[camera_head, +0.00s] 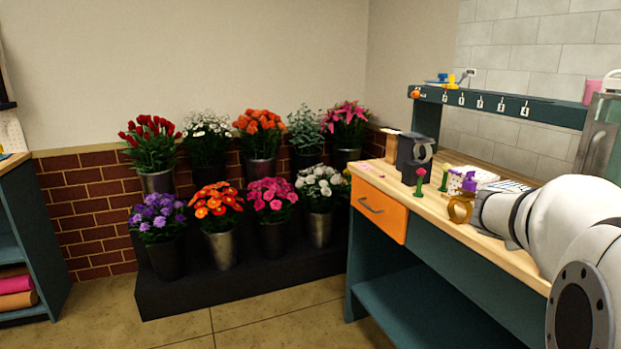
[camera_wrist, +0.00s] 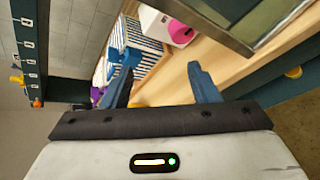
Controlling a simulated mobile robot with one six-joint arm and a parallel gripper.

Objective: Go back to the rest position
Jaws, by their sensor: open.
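My arm reaches in from the right edge in the head view, over the wooden workbench (camera_head: 405,190). In the wrist view my gripper (camera_wrist: 160,68) has its two blue fingers spread apart, with nothing between them. Behind the fingers lie the bench top (camera_wrist: 225,60) and a blue-and-white striped item (camera_wrist: 148,55). In the head view the fingers cannot be made out clearly, and the arm hides part of the bench.
A teal rail (camera_head: 550,112) runs behind. Flower buckets (camera_head: 222,248) fill a black stand left; floor in front is clear.

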